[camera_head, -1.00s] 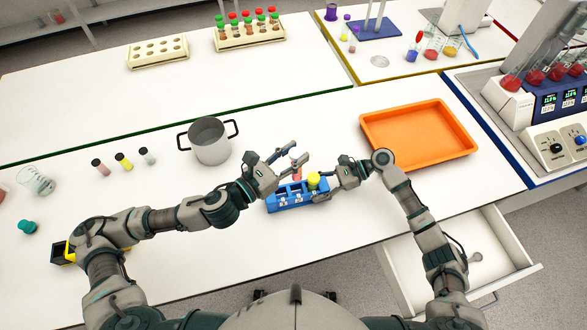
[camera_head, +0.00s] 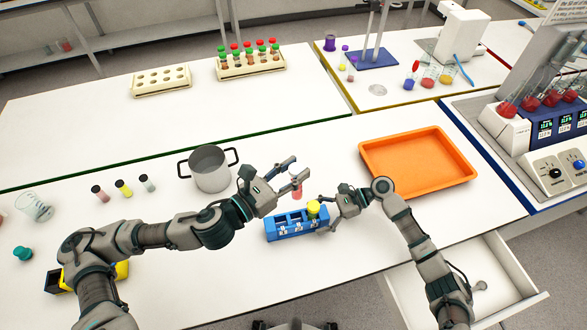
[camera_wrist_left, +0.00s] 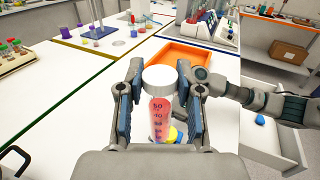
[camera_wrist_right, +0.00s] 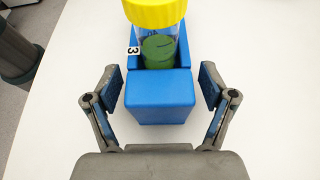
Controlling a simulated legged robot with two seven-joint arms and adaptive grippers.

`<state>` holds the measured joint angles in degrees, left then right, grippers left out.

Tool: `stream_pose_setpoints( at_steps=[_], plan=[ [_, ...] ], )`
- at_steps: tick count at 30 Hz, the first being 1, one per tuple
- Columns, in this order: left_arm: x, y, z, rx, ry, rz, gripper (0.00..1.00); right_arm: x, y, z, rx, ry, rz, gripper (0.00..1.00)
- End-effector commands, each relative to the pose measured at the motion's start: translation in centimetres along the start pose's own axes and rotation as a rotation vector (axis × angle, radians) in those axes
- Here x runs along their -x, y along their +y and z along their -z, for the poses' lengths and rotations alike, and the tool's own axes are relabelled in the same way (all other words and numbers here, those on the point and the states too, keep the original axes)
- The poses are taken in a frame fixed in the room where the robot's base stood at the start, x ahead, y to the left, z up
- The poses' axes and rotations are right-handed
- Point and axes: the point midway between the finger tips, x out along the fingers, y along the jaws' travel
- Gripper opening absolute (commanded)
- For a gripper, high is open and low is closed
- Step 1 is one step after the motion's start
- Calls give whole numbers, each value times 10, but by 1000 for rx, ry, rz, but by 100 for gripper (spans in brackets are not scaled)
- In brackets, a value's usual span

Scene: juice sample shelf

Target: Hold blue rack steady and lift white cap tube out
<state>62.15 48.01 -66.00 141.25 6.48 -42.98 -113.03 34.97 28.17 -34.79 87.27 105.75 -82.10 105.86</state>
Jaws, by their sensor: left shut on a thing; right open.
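My left gripper (camera_head: 287,177) is shut on the white cap tube (camera_head: 297,187), which holds red liquid. In the left wrist view the tube (camera_wrist_left: 160,117) is upright between the two fingers, its white cap at the top. In the head view the tube appears above the blue rack (camera_head: 285,236). A yellow-capped tube (camera_head: 313,208) stands in the rack's right end; the right wrist view shows its green contents (camera_wrist_right: 158,50). My right gripper (camera_head: 331,214) is open, its fingers apart on either side of the rack's end block (camera_wrist_right: 160,97), with gaps visible.
A grey pot (camera_head: 210,170) stands left of my left gripper. An orange tray (camera_head: 418,187) lies to the right. Several small tubes stand at left, and an open drawer (camera_head: 490,275) is at front right. Cream racks (camera_head: 160,92) stand at the back.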

Motion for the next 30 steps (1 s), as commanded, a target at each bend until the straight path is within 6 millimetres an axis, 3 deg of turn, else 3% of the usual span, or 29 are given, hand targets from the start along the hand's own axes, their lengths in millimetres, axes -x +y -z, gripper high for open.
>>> stream_pose_setpoints(
  at_steps=[7,15,21,30],
  plan=[
    [0,0,0,0,0,0,0,19,-1,1,-1,2,2,83],
    [0,0,0,0,-1,0,0,79,-2,1,-1,2,3,83],
    [0,0,0,0,-1,0,0,110,-2,1,-1,0,1,83],
    [0,0,0,0,-1,0,0,120,-1,2,-1,0,-1,83]
  ],
)
